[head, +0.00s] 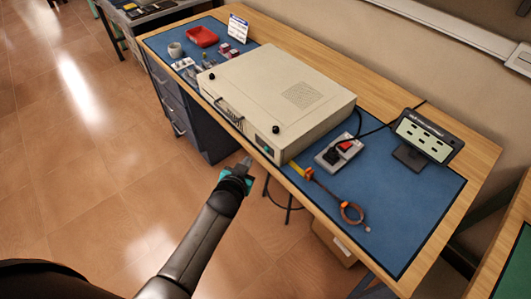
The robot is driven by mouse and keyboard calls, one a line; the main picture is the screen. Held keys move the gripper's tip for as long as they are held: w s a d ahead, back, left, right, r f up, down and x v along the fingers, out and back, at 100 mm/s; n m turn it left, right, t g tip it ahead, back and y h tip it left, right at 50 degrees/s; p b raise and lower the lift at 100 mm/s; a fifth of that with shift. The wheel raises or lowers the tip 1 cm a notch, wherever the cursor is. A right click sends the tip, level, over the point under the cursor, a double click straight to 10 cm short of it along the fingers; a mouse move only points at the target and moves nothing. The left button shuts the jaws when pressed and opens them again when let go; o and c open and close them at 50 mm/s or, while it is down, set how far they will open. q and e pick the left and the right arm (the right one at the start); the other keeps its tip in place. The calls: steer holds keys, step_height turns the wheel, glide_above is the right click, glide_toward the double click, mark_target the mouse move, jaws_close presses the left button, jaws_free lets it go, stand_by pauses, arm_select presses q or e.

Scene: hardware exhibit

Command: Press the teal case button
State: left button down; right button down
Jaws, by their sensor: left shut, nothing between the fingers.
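A beige metal case (262,88) lies flat on the blue mat of the workbench, with a handle and two black knobs. A small teal button (268,151) shows at the right end of its front side. My left gripper (246,162) is shut and empty, in front of the bench edge. Its fingertips point up toward the case's front right end, a short way left of and below the button in the picture. They look apart from it; the exact gap is hard to tell. My right gripper is not in view.
A red tray (202,36) and a cup (175,49) stand at the far left. The tiled floor (90,170) left is clear.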

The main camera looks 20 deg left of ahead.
mark_target(266, 149)
arm_select(q)
steer(key=shift+w+d+b, duration=0.25)
steer(key=shift+w+d, duration=0.25)
steer(key=shift+w, duration=0.25)
steer(key=shift+w+d+b, duration=0.25)
steer(key=shift+w+d, duration=0.25)
steer(key=shift+w, duration=0.2)
steer(key=shift+w, duration=0.1)
stand_by(0.9)
steer(key=shift+w+d, duration=0.25)
steer(key=shift+w+d+b, duration=0.25)
steer(key=shift+w+b, duration=0.05)
steer(key=shift+w, duration=0.05)
stand_by(0.7)
stand_by(0.3)
steer(key=shift+s+a+p, duration=0.5)
steer(key=shift+s+p, duration=0.05)
steer(key=shift+s, duration=0.15)
